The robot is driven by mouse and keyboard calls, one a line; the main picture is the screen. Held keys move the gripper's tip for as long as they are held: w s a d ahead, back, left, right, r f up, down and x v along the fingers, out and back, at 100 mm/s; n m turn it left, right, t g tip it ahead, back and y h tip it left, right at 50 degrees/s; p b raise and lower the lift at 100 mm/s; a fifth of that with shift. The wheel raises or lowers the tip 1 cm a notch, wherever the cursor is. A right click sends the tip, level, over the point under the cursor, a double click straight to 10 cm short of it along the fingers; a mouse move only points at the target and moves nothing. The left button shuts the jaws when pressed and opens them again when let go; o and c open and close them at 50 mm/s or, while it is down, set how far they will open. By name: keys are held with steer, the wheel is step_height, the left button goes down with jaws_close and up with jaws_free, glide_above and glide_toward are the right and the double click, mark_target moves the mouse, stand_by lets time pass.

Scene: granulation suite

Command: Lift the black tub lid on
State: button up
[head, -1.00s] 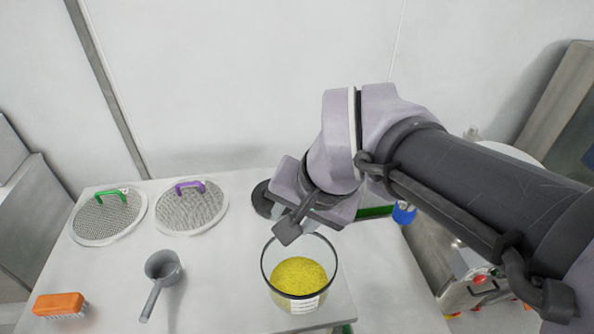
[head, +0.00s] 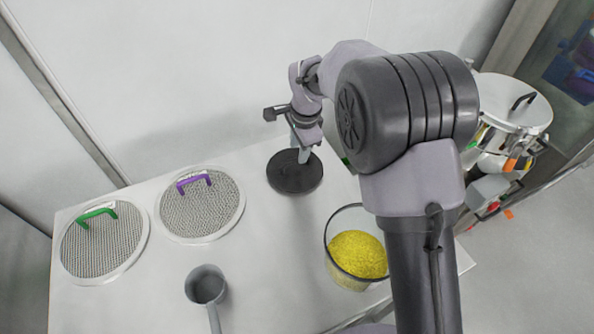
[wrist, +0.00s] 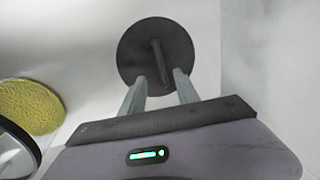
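The black tub lid (head: 293,180) lies flat on the table in the head view, left of and behind the clear tub (head: 326,237). The tub is uncovered and holds yellow granules (head: 357,253). My gripper (head: 303,157) is over the lid, pointing down. In the wrist view the round black lid (wrist: 135,70) is ahead, with its bar handle (wrist: 157,56) upright in the picture. My gripper (wrist: 161,76) is open, its two fingers apart with the handle lined up between them. I cannot tell whether the fingertips reach the handle.
Two round mesh sieves, one with a green handle (head: 101,238) and one with a purple handle (head: 203,207), lie on the left of the table. A grey scoop (head: 206,285) lies in front of them. A steel lidded vessel (head: 513,103) stands off the table at right.

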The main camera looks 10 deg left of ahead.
mark_target(295, 165)
steer(key=f+b, duration=0.1)
steer(key=f, duration=0.1)
steer(key=w+f+b, duration=0.1)
steer(key=f, duration=0.4)
steer(key=shift+w+a+b, duration=0.35)
steer(key=shift+b, duration=0.05)
steer(key=shift+r, duration=0.2)
steer(key=shift+c, duration=0.2)
jaws_close()
